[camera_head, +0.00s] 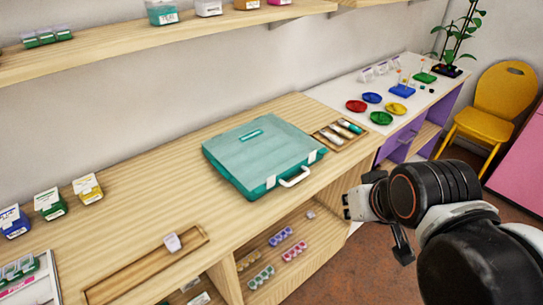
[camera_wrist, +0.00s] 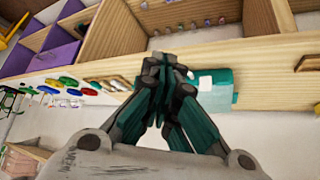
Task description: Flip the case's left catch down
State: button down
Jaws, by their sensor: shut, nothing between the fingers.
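The teal case (camera_head: 245,160) lies closed on the wooden counter in the head view, its front towards the counter's front edge. A white handle (camera_head: 296,178) is on its front. A small white left catch (camera_head: 270,182) and a right catch (camera_head: 312,157) sit on either side of it. At this size I cannot tell whether either is up or down. My gripper (camera_head: 346,205) is to the right of the case and apart from it, in front of the counter. In the wrist view my gripper (camera_wrist: 161,60) is shut and empty, partly covering the case (camera_wrist: 222,92).
A wooden tray (camera_head: 318,138) with small tubes lies right of the case. Coloured dishes (camera_head: 381,118) stand on the white counter beyond. Open shelves under the wooden counter hold small bead boxes (camera_head: 294,252). A long wooden tray (camera_head: 140,268) lies at front left.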

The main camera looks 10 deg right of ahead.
jog(key=w+a+r+n+g+p, duration=0.1)
jog(key=w+a+r+n+p, duration=0.1)
jog(key=w+a+r+p, duration=0.4)
jog(key=n+g+y+p, duration=0.25)
jog(key=n+p, duration=0.25)
jog(key=p, duration=0.3)
send_over(255, 167)
jog(key=s+d, duration=0.2)
jog(key=s, duration=0.1)
notch_tip(255, 167, down, 3)
jog(key=shift+s+f+g, duration=0.1)
jog(key=shift+s+g, duration=0.1)
jog(key=shift+g, duration=0.05)
jog(key=b+x, duration=0.1)
jog(key=x, duration=0.4)
jog(key=b+x, duration=0.2)
jog(key=x, duration=0.2)
jog(key=shift+d+f, duration=0.15)
jog(key=shift+f, duration=0.3)
jog(key=shift+s+d+f, duration=0.1)
jog(key=shift+f, duration=0.1)
jog(key=shift+s+d+r+b, duration=0.1)
jog(key=shift+s+d+b, duration=0.15)
jog(key=shift+s+d, duration=0.4)
jog(key=shift+s+d+r+b, duration=0.1)
jog(key=shift+s+d+b, duration=0.2)
jog(key=shift+s, duration=0.55)
